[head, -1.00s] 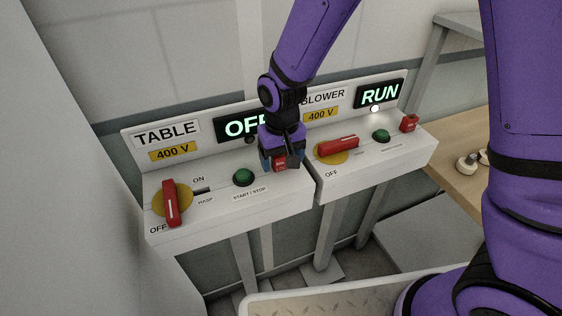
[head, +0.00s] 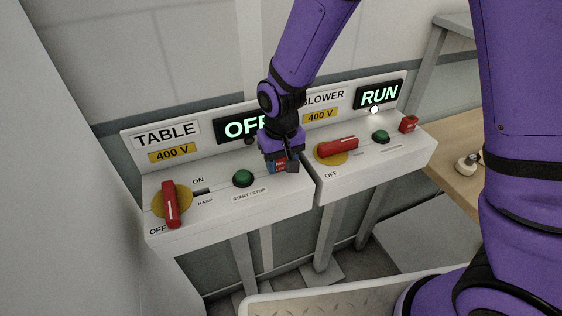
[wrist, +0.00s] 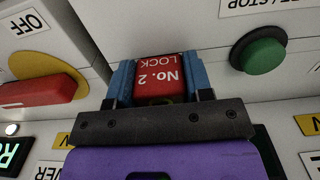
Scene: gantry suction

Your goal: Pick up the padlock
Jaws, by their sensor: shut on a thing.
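The red padlock (wrist: 158,80), marked "No. 2 LOCK", sits between the two blue fingers of my gripper (wrist: 160,84) in the wrist view. The gripper is shut on it. In the head view my gripper (head: 280,165) is at the right end of the TABLE box top, right of its green button. Only a little of the red padlock shows there between the fingers. I cannot tell whether the padlock still touches the box.
The TABLE box (head: 225,215) has a red handle (head: 171,203) at OFF, a green button (head: 243,178) and an OFF display. The BLOWER box (head: 350,186) has a red handle (head: 338,145), a green button (head: 381,136) and a RUN display. A wooden bench (head: 465,190) is at right.

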